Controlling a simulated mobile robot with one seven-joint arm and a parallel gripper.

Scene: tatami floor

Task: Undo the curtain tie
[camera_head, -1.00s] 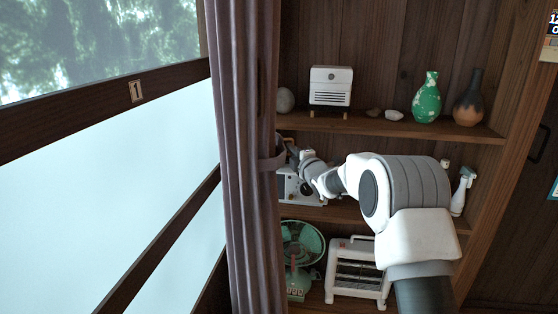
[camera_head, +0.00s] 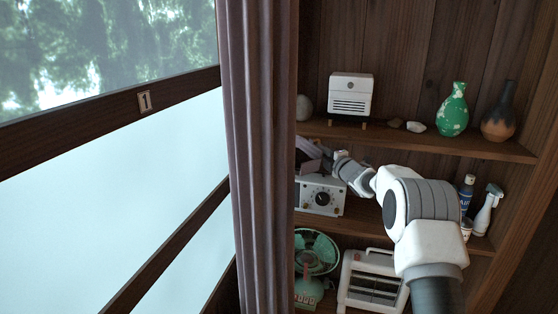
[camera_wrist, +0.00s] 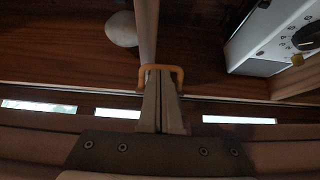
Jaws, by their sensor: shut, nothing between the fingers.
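The mauve curtain (camera_head: 258,150) hangs in long folds between the window and the shelves in the head view, with no band across its visible front. A mauve loop that looks like the tie (camera_head: 309,154) shows right of the curtain, beside my gripper. My gripper (camera_wrist: 160,75) is shut in the wrist view, its fingers together. An orange bracket-like piece (camera_wrist: 178,70) sits at the fingertips, and a pale strip (camera_wrist: 147,30) rises beyond them. I cannot tell whether they touch. In the head view my gripper's tips are partly hidden near the tie.
The shelves hold a white box with a dial (camera_head: 320,195), a green fan (camera_head: 316,250), a heater (camera_head: 372,280), a white slatted device (camera_head: 350,95) and two vases, the green one (camera_head: 452,110) on the upper shelf. Bottles (camera_head: 487,210) stand right of my arm.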

